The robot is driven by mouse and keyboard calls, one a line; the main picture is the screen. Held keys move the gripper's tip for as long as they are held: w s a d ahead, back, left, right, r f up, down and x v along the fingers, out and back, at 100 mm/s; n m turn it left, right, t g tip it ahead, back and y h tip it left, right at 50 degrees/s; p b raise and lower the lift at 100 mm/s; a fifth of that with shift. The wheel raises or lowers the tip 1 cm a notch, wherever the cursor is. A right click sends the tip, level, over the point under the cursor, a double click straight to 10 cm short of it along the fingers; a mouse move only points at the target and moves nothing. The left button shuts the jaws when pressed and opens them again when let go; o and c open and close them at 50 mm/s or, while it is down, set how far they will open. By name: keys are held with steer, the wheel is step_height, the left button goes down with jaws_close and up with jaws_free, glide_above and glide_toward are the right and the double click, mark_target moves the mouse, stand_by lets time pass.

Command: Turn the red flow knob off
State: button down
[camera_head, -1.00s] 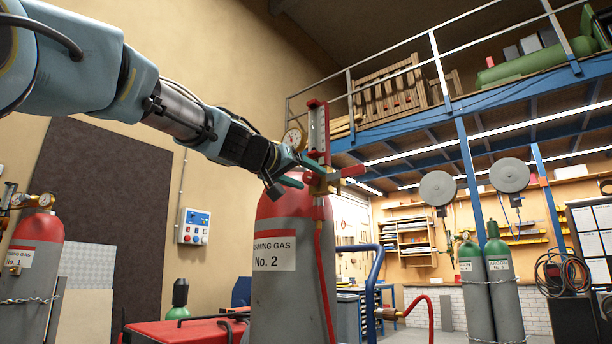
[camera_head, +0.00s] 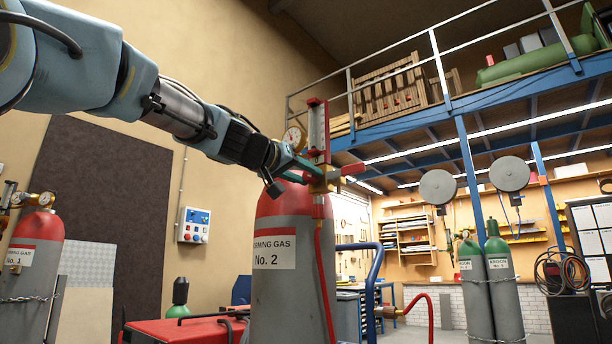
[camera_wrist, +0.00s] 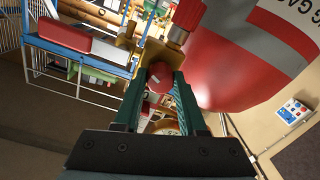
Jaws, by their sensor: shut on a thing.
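The forming gas cylinder No. 2 (camera_head: 275,300) stands upright, grey with a red shoulder. A brass regulator (camera_head: 322,182) with a clear flow tube (camera_head: 318,128) in a red frame is on top. My gripper (camera_head: 306,169) reaches in from the left at the regulator. In the wrist view, the green fingers of my gripper (camera_wrist: 159,80) close on the red flow knob (camera_wrist: 159,76), with the brass body (camera_wrist: 154,52) just beyond. In the head view the knob is hidden by the fingers. Its turn position cannot be read.
A red lever-like part (camera_head: 353,169) sticks out right of the regulator, and a round gauge (camera_head: 294,138) sits behind my gripper. A red hose (camera_head: 322,260) hangs down the cylinder's front. Cylinder No. 1 (camera_head: 38,250) stands at the left, and green argon cylinders (camera_head: 497,270) at the right.

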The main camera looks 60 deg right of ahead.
steer(key=n+p, duration=0.1)
steer(key=n, duration=0.4)
steer(key=shift+r+n, duration=0.1)
steer(key=shift+n, duration=0.3)
steer(key=n+p, duration=0.1)
steer(key=n, duration=0.4)
steer(key=n+p, duration=0.1)
steer(key=n, duration=0.4)
steer(key=shift+w+n+g+p, duration=0.1)
steer(key=shift+n+g+p, duration=0.2)
steer(key=shift+p, duration=0.1)
steer(key=n+p, duration=0.1)
steer(key=n, duration=0.5)
steer(key=shift+p, duration=0.4)
steer(key=shift+c, duration=2.4)
jaws_free()
